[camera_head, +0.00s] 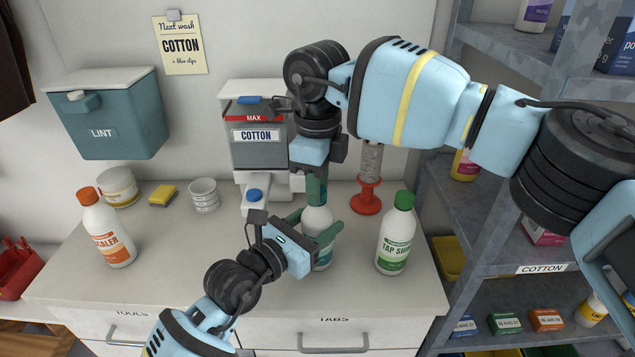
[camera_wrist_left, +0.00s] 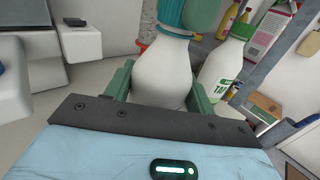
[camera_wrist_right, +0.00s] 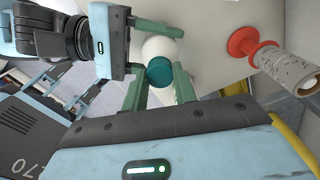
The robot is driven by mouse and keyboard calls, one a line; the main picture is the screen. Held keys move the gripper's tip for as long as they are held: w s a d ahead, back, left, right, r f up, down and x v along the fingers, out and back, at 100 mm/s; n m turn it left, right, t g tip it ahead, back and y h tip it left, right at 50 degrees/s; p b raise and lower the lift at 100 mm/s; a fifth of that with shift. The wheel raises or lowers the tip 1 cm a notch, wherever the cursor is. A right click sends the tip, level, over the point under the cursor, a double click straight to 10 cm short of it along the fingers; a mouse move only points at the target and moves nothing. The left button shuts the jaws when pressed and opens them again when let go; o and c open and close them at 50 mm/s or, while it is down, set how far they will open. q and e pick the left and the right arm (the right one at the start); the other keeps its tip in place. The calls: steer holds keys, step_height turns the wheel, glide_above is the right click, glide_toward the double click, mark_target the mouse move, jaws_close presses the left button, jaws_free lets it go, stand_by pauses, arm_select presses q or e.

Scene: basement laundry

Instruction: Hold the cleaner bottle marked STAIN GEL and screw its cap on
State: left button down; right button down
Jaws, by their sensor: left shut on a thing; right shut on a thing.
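A white bottle (camera_head: 317,219) with a teal label stands upright on the counter; its print is too hidden to read. My left gripper (camera_head: 314,226) is shut around its upper body; the left wrist view shows the bottle (camera_wrist_left: 164,78) between the green fingers. A ridged teal cap (camera_wrist_right: 160,72) is at the bottle's top, at the neck in the left wrist view (camera_wrist_left: 178,18). My right gripper (camera_head: 313,188) comes from above and is shut on the cap, a finger on each side. I cannot tell how tightly the cap sits.
A green-capped TAP bottle (camera_head: 394,240) stands close on the right, and a red spool stand (camera_head: 366,200) behind it. A COTTON dispenser (camera_head: 257,150) is behind the bottle. An orange-capped bottle (camera_head: 107,235) stands left. Metal shelves (camera_head: 470,210) bound the right side.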

steer(key=m, duration=0.9)
steer(key=shift+m, duration=0.3)
steer(key=m, duration=0.4)
steer(key=c, duration=1)
jaws_free()
steer(key=shift+c, duration=0.2)
step_height(320, 180, up, 12)
